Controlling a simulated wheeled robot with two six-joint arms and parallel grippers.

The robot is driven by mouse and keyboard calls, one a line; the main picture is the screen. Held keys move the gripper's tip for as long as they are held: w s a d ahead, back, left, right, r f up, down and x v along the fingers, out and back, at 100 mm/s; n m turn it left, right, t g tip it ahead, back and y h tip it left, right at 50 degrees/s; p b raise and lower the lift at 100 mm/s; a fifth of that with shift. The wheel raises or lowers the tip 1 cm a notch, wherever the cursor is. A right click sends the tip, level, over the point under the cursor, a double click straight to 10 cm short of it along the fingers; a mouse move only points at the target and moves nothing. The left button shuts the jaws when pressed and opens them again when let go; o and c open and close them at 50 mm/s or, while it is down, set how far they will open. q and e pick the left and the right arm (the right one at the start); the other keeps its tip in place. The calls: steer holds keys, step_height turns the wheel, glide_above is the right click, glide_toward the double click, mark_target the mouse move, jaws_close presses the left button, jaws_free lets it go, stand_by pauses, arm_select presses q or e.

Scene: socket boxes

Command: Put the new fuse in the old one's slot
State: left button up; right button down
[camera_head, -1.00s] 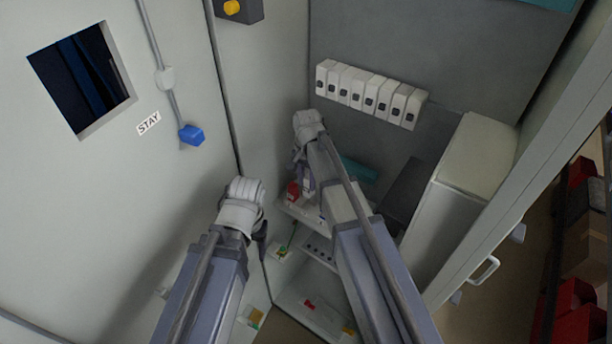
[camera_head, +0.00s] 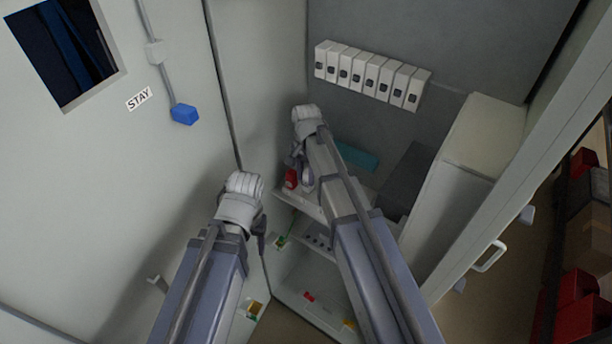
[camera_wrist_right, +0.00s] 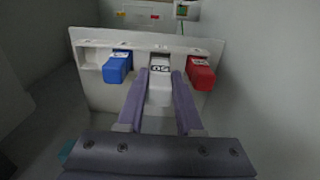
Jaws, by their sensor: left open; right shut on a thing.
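In the right wrist view, a white fuse holder (camera_wrist_right: 90,43) carries a blue fuse (camera_wrist_right: 118,68) at left and a red fuse (camera_wrist_right: 201,73) at right. A pale grey fuse (camera_wrist_right: 159,90) with a dark-marked label sits between them, in line with the middle slot. My right gripper (camera_wrist_right: 160,78) is shut on this grey fuse; whether it is fully seated cannot be told. A bay left of the blue fuse looks empty. In the head view the red fuse (camera_head: 291,178) shows beside my right gripper (camera_head: 306,181). My left gripper (camera_head: 262,238) is open and empty, lower left.
A row of several white switch boxes (camera_head: 370,75) hangs on the back wall. A blue box (camera_head: 184,114) is on the left wall. A pale cabinet (camera_head: 470,165) stands at right. Lower shelves (camera_head: 315,285) hold small coloured parts. A teal object (camera_head: 357,155) lies behind my right arm.

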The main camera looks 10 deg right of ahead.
mark_target(306, 181)
steer(key=shift+f, duration=0.15)
steer(key=shift+f+b, duration=0.15)
steer(key=shift+b, duration=0.2)
stand_by(0.3)
steer(key=shift+f+b, duration=0.6)
steer(key=shift+f, duration=0.1)
steer(key=shift+f+b, duration=0.45)
steer(key=shift+b, duration=0.1)
steer(key=shift+f+b, duration=0.5)
